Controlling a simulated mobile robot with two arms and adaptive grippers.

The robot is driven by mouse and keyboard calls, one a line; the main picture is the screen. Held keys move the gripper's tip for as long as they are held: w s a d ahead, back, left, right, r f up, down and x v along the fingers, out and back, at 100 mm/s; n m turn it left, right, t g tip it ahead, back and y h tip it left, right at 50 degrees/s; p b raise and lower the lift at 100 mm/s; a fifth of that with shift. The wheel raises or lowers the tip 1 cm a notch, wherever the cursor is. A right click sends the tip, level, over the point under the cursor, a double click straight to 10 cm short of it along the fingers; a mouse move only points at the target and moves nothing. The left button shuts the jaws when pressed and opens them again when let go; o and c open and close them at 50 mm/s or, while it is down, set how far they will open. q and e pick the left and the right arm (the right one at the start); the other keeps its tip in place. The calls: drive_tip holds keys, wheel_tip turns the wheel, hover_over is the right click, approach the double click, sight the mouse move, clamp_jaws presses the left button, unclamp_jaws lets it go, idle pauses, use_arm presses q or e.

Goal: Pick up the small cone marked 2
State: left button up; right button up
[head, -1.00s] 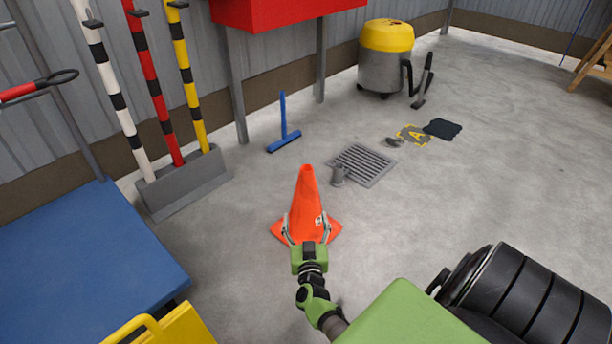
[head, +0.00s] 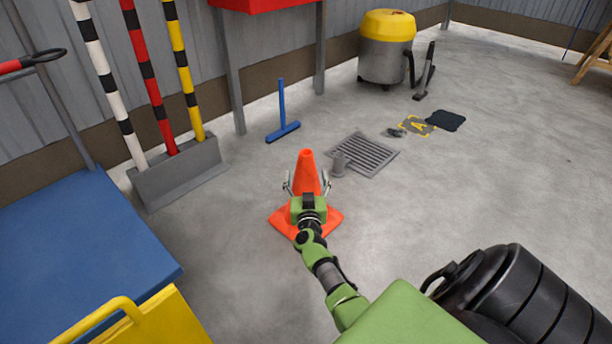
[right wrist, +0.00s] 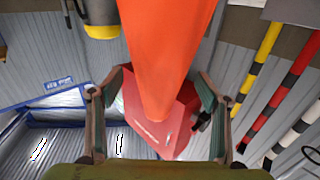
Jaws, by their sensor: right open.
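An orange cone (head: 306,165) stands upright on its square base on the concrete floor. My right gripper (head: 306,184) is in front of it, with one open finger on each side of the cone's upper part. In the right wrist view, the orange cone (right wrist: 165,50) fills the room between the spread fingers of the right gripper (right wrist: 157,92), with a gap on each side. The scene is upside down there, so the tip points down. No number can be read on the cone now; my gripper covers part of its front. My left gripper is not in view.
A blue platform (head: 80,250) and yellow object (head: 160,318) are at left.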

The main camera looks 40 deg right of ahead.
drive_tip(key=shift+b+x, duration=0.8)
drive_tip(key=shift+x, duration=0.7)
drive_tip(key=c, duration=1.7)
clamp_jaws()
drive_tip(key=shift+r, duration=0.1)
